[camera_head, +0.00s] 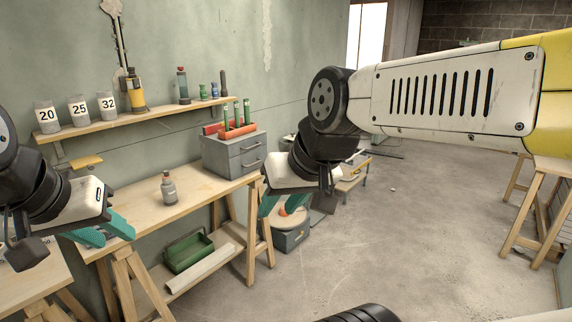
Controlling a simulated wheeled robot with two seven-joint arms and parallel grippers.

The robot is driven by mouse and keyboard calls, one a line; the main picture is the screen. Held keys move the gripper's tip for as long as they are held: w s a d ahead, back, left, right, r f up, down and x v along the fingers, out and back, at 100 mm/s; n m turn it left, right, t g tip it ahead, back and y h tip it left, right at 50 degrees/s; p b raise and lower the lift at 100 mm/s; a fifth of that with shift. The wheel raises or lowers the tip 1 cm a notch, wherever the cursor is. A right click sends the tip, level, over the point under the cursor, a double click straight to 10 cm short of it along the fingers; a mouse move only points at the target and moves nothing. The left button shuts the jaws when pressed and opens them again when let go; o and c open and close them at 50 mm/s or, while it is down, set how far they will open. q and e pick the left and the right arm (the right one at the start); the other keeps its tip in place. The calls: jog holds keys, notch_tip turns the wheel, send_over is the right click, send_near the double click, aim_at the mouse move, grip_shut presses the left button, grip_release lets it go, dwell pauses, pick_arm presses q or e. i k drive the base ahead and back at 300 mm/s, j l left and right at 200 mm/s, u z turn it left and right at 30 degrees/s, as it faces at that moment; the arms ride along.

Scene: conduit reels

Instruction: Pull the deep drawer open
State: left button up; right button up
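A grey drawer unit (224,157) stands at the right end of the wooden workbench against the wall. Two drawer fronts with bar handles show on it, and both look shut. I cannot tell clearly which is the deeper one. My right gripper (284,207) hangs in front and to the right of the unit, apart from its handles. My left gripper (104,231) is over the left part of the bench, far from the unit. Its teal fingers overlap in this view, so its opening is unclear.
A red tray (238,131) with green cylinders sits on the unit. A grey bottle (168,187) stands on the bench (212,187). A wall shelf (140,119) holds numbered pots and bottles. A green bin (189,252) lies below. Another grey box (292,238) is on the floor. Open floor lies right.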

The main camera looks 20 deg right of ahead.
aim_at(241, 164)
jog(key=z, duration=0.4)
jog(key=i+j+u, duration=0.1)
jog(key=i+j, duration=0.25)
jog(key=i, duration=0.15)
jog(key=i+j+u, duration=0.1)
jog(key=i+j, duration=0.15)
jog(key=i, duration=0.3)
